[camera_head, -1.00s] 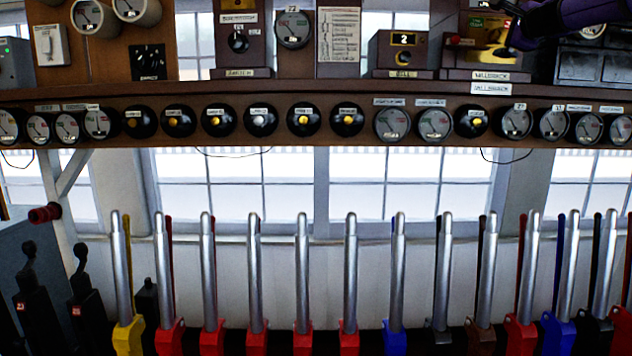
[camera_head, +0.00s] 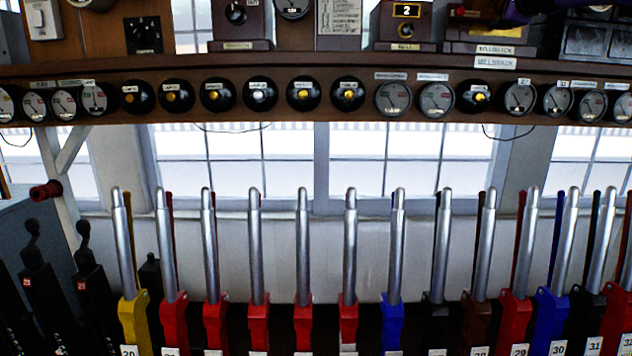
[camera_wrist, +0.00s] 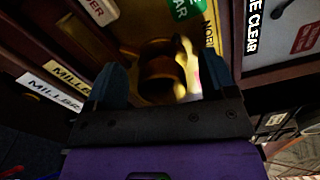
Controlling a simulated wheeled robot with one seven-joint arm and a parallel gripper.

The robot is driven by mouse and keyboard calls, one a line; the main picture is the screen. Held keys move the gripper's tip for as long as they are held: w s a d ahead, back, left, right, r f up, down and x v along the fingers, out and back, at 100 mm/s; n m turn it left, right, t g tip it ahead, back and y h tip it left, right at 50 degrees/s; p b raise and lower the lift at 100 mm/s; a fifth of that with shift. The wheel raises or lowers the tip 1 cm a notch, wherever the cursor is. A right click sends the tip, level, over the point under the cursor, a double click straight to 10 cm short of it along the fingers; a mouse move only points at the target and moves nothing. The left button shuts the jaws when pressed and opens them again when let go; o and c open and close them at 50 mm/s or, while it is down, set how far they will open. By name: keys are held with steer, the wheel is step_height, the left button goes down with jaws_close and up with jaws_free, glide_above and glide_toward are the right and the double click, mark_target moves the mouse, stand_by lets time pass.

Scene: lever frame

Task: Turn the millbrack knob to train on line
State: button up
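The millbrack block instrument is a dark wooden case (camera_head: 470,34) on the shelf at the upper right of the head view, its top cut off by the frame edge. White labels read Millbrack. In the wrist view its brass knob (camera_wrist: 162,72) stands in front of a yellowish brass face with a green "clear" label (camera_wrist: 186,8). My gripper (camera_wrist: 164,82) is open, with one dark finger on each side of the knob and gaps visible between. The knob's pointer direction is too dark to tell.
A wooden instrument with a "2" window (camera_head: 406,24) stands left of the millbrack case. A dark box (camera_head: 597,42) stands to its right. Below the shelf (camera_head: 300,62) run round dials and bells, then a row of tall levers (camera_head: 302,240).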

steer(key=shift+r, duration=0.1)
steer(key=c, duration=0.9)
steer(key=m, duration=0.4)
